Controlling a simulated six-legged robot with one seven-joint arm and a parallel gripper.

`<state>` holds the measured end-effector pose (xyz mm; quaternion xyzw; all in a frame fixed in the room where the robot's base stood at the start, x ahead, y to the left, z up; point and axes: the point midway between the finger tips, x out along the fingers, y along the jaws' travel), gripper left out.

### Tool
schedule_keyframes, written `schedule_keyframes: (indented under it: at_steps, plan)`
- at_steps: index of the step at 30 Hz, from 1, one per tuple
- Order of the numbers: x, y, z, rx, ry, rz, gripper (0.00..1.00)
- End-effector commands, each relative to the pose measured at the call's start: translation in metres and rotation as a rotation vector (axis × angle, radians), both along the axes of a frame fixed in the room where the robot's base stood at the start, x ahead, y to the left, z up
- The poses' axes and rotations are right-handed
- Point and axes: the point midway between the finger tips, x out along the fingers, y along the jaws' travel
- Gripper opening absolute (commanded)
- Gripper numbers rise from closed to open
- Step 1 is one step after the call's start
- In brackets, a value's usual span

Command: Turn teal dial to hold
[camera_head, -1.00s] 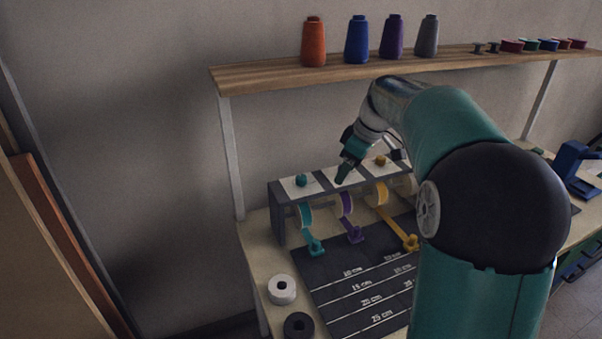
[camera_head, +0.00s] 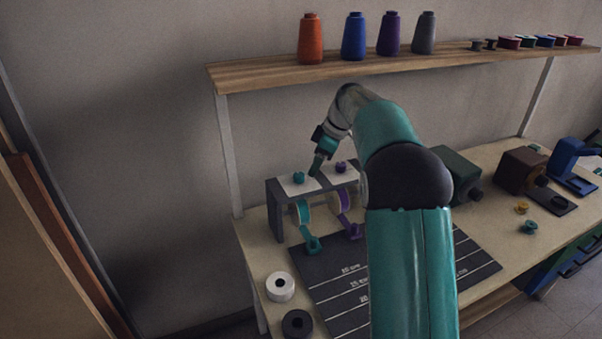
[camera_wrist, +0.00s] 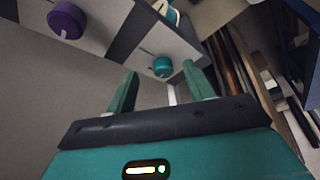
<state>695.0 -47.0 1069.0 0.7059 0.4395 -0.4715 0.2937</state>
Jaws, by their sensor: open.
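The teal dial (camera_head: 298,177) sits on a white plate on top of the grey dispenser frame (camera_head: 277,213), at its left end. In the wrist view the teal dial (camera_wrist: 162,67) lies ahead of the fingers, in line with the gap between them. A small mark shows on the plate beside it, but I cannot read it. My gripper (camera_head: 317,170) is open and empty, just right of the teal dial and apart from it. Its two teal fingers (camera_wrist: 158,90) show in the wrist view. The purple dial (camera_head: 340,167) stands to the right; it also shows in the wrist view (camera_wrist: 67,20).
A teal ribbon (camera_head: 306,225) and a purple ribbon (camera_head: 346,219) hang from spools under the frame. A dark measuring mat (camera_head: 330,290) lies in front. A white roll (camera_head: 280,286) and a black roll (camera_head: 297,323) lie at left. A wooden shelf (camera_head: 270,74) runs above.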

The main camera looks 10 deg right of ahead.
Motion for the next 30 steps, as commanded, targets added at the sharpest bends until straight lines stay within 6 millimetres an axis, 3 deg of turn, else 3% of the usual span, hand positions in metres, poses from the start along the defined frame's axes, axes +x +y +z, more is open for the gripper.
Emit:
schedule_keyframes:
  at_steps: [4,12,23,30]
  plan:
    - [0.014,0.029,0.0,0.0,0.0,0.003,0.53]
    - [0.02,0.04,-0.039,0.0,0.001,0.0,0.53]
    - [0.021,0.042,-0.046,0.001,-0.001,-0.001,0.53]
    - [0.021,0.042,-0.046,0.0,0.0,-0.001,0.09]
